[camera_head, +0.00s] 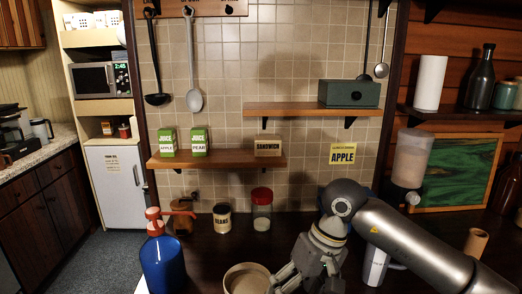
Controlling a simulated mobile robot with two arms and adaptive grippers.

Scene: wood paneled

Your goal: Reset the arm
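My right arm comes in from the right side of the head view, a grey link bent at a round joint. My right gripper (305,275) hangs down from it over the dark counter, at the bottom of the view. Its fingers point down and are partly cut off by the lower edge, so their opening is unclear. I see nothing held in it. My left arm and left gripper are not in view.
Close left of the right gripper is a round tan bowl (247,279); a blue bottle (163,262) stands further left. A red-lidded jar (262,212) and beans can (222,217) stand behind. A blender (409,160) is beyond my arm. Shelves (225,162) hang above.

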